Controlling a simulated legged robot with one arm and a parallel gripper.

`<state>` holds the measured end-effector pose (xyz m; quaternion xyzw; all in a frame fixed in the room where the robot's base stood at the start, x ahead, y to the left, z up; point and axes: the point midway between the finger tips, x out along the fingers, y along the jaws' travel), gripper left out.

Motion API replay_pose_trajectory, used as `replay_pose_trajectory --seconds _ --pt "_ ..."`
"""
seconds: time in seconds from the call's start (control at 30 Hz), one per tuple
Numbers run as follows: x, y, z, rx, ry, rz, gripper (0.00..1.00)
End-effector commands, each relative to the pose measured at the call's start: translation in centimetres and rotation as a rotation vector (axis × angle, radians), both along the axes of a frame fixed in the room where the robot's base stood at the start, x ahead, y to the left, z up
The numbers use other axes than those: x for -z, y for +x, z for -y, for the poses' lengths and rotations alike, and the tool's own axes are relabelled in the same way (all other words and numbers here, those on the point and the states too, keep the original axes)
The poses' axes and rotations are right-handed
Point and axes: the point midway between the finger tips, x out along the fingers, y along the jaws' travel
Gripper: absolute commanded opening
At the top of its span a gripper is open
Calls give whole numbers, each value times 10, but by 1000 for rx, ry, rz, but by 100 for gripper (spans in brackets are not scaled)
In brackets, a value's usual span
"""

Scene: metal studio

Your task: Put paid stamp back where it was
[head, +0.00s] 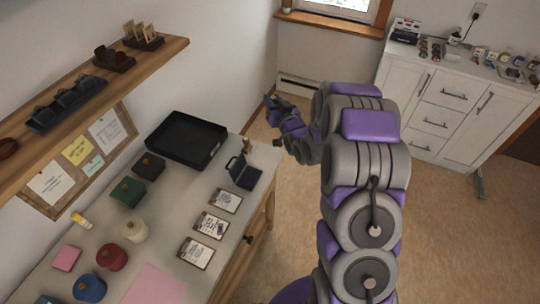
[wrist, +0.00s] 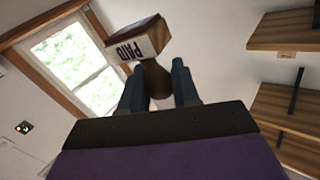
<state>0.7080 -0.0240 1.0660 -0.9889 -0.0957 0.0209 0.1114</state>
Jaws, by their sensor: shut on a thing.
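The paid stamp (wrist: 138,42) shows in the wrist view, with a brown block, a white label reading PAID and a rounded brown handle. My gripper (wrist: 158,82) is shut on that handle, one dark finger on each side. The block sits beyond the fingertips, tilted in the picture. In the head view my gripper (head: 272,122) is beyond the table's far right corner, over the floor. I cannot make out the held stamp clearly there.
The table (head: 180,205) carries a black tray (head: 187,139), an open dark case (head: 243,173), colored jars and cards. A small brown object (head: 247,146) is near its far corner. The wall shelf (head: 90,85) holds racks. A white cabinet (head: 450,105) stands right.

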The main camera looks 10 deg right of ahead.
Motion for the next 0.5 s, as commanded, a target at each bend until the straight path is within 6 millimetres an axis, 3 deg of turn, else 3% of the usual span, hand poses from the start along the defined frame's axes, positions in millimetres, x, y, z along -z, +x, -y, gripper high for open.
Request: replay_pose_trajectory --seconds 0.03,0.2,0.4,0.5 --pt "21 -6 4 -21 2 -7 0" --pt "81 -34 5 -118 4 -7 0" --pt "142 -84 -5 -238 4 -8 0" --pt "162 -114 -12 -284 5 -4 0"
